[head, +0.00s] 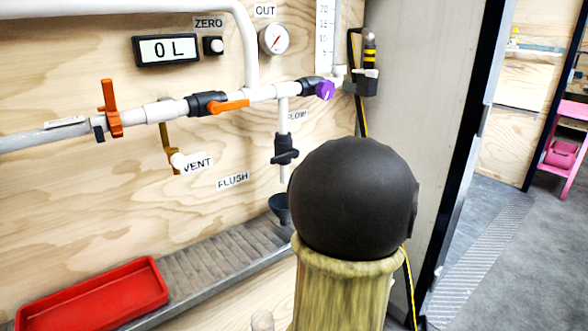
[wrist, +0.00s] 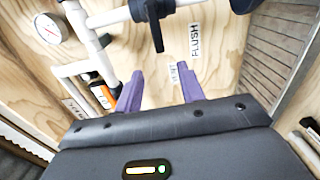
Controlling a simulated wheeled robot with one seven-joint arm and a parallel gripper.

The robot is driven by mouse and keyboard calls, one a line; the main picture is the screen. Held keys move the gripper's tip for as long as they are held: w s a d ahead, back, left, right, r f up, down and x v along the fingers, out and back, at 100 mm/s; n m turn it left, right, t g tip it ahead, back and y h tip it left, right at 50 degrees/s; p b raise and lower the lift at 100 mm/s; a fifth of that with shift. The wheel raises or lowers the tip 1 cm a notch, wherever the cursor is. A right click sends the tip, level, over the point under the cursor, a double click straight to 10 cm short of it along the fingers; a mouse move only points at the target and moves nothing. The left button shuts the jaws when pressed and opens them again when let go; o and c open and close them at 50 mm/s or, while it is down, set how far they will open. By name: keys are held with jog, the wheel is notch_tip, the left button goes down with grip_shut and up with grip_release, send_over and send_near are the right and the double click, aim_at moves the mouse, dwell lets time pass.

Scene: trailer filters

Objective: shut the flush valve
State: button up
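The flush valve (head: 286,150) is a black valve on a white vertical pipe, above a black funnel (head: 280,208) and right of the FLUSH label (head: 232,180). In the wrist view the flush valve (wrist: 152,10) is at the top edge, partly cut off. Its black handle (wrist: 156,36) appears to stick out across the pipe there. My gripper (wrist: 160,92) shows in the wrist view with two purple fingers spread apart and nothing between them. The valve handle is above the fingertips in that picture, apart from them. My gripper is not visible in the head view.
The main pipe carries an orange valve handle (head: 110,108), another orange handle (head: 229,106) and a purple knob (head: 325,90). A VENT tap (head: 178,160) hangs below it. A red tray (head: 95,298) lies on the ribbed ledge (head: 222,258). My arm blocks the head view's lower middle.

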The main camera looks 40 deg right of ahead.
jog(key=s, duration=0.4)
jog(key=shift+s+a, duration=0.1)
jog(key=shift+a, duration=0.1)
dwell(0.3)
